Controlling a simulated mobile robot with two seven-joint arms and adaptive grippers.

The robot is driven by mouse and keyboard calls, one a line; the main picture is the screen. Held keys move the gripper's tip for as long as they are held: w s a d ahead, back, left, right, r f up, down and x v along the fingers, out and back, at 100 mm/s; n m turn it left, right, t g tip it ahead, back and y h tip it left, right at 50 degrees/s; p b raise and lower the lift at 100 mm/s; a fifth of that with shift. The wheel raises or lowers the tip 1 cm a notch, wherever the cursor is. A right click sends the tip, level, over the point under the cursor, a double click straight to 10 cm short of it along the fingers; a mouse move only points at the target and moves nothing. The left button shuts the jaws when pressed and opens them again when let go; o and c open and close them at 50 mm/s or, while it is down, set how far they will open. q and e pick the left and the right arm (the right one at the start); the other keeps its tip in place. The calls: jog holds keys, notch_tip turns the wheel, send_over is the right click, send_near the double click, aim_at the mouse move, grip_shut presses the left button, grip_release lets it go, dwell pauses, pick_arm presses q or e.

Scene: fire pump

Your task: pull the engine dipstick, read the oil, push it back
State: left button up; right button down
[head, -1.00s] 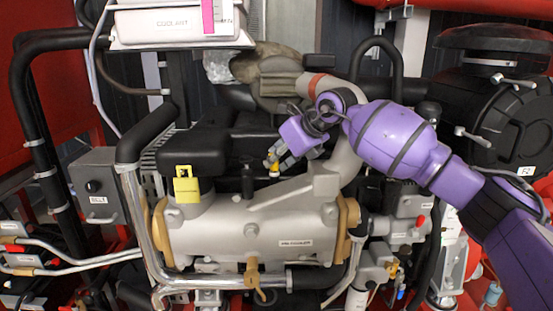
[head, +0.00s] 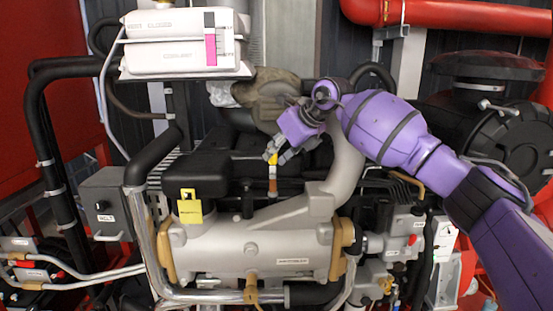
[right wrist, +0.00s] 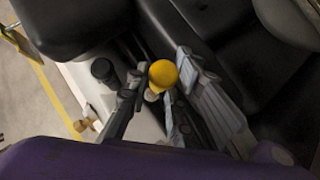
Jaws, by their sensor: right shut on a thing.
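The engine dipstick has a yellow handle (head: 272,159) in the head view, above the grey pre-cooler (head: 250,245). A short upright stem with orange and pale bands shows below the handle. Its lower end meets the top of the engine, and I cannot tell how much is still inside. My right gripper (head: 274,155) comes in from the right and is shut on the dipstick handle. In the right wrist view the round yellow top of the handle (right wrist: 163,74) sits between the fingers (right wrist: 155,100). My left gripper is not in view.
A yellow padlock-shaped tag (head: 189,207) and a black cap (head: 248,200) stand left of the dipstick. A black cover (head: 210,165) lies behind them. A white coolant tank (head: 185,50) is above left. A pale curved pipe (head: 347,170) rises close right of the gripper.

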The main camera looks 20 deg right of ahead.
jog(key=shift+r, duration=0.35)
jog(key=c, duration=1.7)
grip_release()
jog(key=shift+f, duration=0.1)
jog(key=shift+s, duration=0.1)
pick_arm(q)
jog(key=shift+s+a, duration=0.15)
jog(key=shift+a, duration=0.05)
pick_arm(e)
jog(key=v, duration=1.2)
jog(key=shift+a, duration=0.1)
